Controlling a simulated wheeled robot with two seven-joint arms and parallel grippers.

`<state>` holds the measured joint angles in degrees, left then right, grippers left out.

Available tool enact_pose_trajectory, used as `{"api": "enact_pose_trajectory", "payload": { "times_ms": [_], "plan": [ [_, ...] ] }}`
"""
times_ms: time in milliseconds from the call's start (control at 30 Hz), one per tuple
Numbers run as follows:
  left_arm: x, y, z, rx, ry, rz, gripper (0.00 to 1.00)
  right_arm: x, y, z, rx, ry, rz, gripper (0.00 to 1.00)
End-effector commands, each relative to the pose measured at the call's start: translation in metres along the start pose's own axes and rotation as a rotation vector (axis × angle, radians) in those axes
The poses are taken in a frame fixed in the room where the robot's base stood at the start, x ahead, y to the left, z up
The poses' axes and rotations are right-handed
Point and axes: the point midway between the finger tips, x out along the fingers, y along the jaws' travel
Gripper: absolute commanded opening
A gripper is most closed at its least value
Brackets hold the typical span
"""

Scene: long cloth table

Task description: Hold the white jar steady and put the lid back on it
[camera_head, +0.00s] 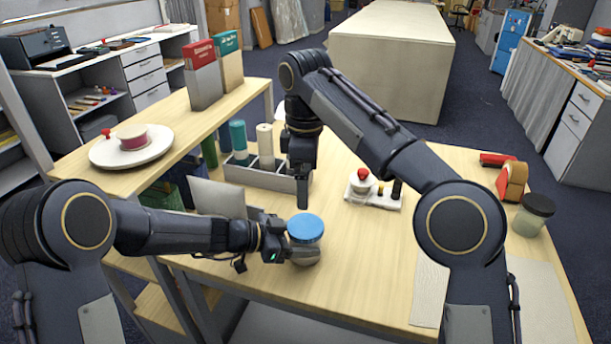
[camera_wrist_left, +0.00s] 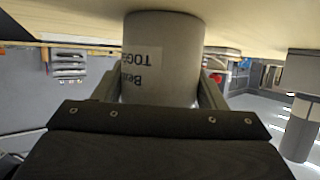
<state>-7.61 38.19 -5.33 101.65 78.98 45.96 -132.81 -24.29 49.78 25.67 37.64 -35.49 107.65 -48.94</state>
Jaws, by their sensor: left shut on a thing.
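The white jar (camera_head: 306,252) stands near the front edge of the table, with a blue lid (camera_head: 306,228) on its top. Whether the lid is seated fully I cannot tell. My left gripper (camera_head: 292,254) is shut on the jar's side, below the lid. In the left wrist view the jar (camera_wrist_left: 165,55) shows a printed label and sits between the two fingers (camera_wrist_left: 170,90); its top is hidden behind the gripper. My right gripper (camera_head: 303,192) points down behind the jar, apart from the lid. Its finger opening does not show clearly, and I see nothing held in it.
A grey divided box (camera_head: 265,178) with bottles stands behind the right gripper. A grey panel (camera_head: 218,198) is left of the jar. A white block with a red knob (camera_head: 373,192), a tape dispenser (camera_head: 512,180) and a black-lidded jar (camera_head: 533,215) are to the right. The middle front is clear.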

Motion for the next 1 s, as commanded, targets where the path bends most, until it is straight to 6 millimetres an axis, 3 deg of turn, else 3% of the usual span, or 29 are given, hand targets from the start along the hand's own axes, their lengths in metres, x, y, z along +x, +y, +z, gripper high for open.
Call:
{"api": "enact_pose_trajectory", "payload": {
  "times_ms": [267, 300, 467, 767, 1000],
  "plan": [
    [0.000, 0.000, 0.000, 0.000, 0.000, 0.000, 0.01, -0.001, 0.000, 0.000, 0.000, -0.001, -0.001, 0.99],
    [0.000, 0.000, 0.000, 0.000, 0.000, 0.000, 0.68, -0.001, 0.000, 0.000, 0.000, -0.001, -0.001, 0.99],
    [0.000, 0.000, 0.000, 0.000, 0.000, 0.000, 0.89, -0.001, 0.000, 0.000, 0.000, -0.001, -0.001, 0.99],
    [-0.001, 0.000, 0.000, 0.000, 0.000, -0.001, 0.90, -0.001, 0.000, 0.000, 0.000, -0.001, -0.001, 0.99],
    [-0.033, -0.002, 0.001, 0.002, 0.002, -0.006, 0.90, 0.007, 0.000, 0.000, 0.000, -0.001, -0.001, 0.99]
  ]
}}
